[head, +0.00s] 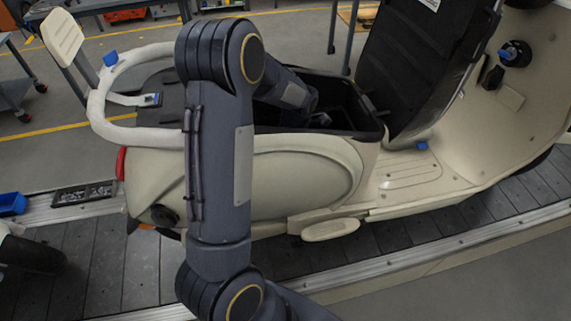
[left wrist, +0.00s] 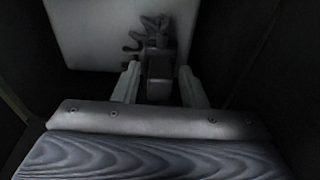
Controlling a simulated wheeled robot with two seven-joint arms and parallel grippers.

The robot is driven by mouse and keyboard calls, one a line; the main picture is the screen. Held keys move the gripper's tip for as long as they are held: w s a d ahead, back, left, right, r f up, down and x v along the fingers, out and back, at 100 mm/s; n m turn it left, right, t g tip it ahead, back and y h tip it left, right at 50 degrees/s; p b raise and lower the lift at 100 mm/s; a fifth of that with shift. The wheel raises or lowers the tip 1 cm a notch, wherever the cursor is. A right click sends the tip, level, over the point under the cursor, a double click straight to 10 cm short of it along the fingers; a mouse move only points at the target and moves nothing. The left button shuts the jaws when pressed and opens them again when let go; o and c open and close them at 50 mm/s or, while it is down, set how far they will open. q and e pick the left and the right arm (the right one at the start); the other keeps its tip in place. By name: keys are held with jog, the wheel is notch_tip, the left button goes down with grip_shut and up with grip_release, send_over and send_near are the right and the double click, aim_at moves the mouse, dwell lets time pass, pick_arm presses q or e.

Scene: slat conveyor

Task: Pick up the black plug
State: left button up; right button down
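In the left wrist view, a dark blocky piece that looks like the black plug (left wrist: 160,67) sits between the two pale fingers of my left gripper (left wrist: 160,72). The fingers are apart, one on each side of it, with a narrow gap visible at both sides. A dark, branching shape (left wrist: 148,36) lies just beyond it; the dim light hides its details. In the head view, my left arm reaches over the scooter into the open under-seat compartment (head: 371,133). The gripper's fingers and the plug cannot be made out there. My right gripper is out of view.
The cream scooter (head: 285,178) stands on the slat conveyor (head: 110,275). Its black seat (head: 405,60) is raised at the compartment's right side. A white grab rail (head: 150,137) curves around the rear. In the wrist view, a pale panel (left wrist: 85,35) and dark walls surround the gripper closely.

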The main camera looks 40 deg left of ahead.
pick_arm(q)
grip_shut()
jog(key=shift+r, duration=0.15)
notch_tip(320, 180, up, 39)
jog(key=p, duration=0.6)
jog(key=shift+r, duration=0.2)
dwell(3.0)
jog(key=shift+r, duration=0.15)
dwell(0.5)
